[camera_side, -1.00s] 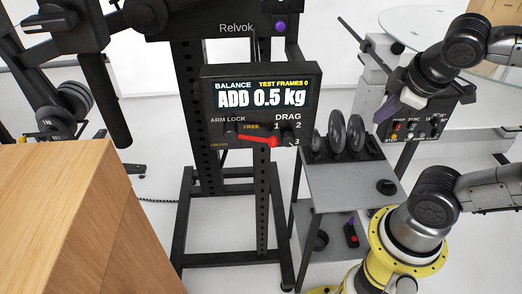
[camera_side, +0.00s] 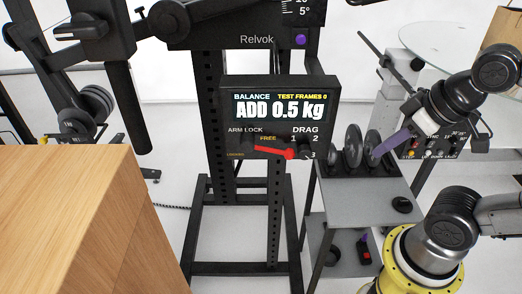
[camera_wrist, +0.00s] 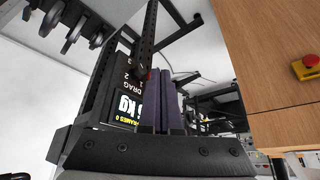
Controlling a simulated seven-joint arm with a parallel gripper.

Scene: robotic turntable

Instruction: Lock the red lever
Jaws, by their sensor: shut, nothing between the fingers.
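The red lever (camera_side: 272,150) is on the black panel (camera_side: 228,115) below the "ARM LOCK" label. It points right and slightly down, just under the word "FREE". A small "LOCKED" label sits at the panel's lower left. My gripper (camera_side: 377,154) shows purple fingers to the right of the panel, apart from the lever, over the dark discs. In the wrist view the two purple fingers (camera_wrist: 159,78) lie together, empty, in front of the panel. Only a small red patch shows beside them there; the fingers hide much of the panel.
A dark knob (camera_side: 305,153) marked "DRAG" sits just right of the lever tip. Several dark discs (camera_side: 353,145) stand on a grey cart (camera_side: 365,190) below my fingers. A wooden block (camera_side: 75,215) fills the lower left. A red button (camera_wrist: 306,67) shows in the wrist view.

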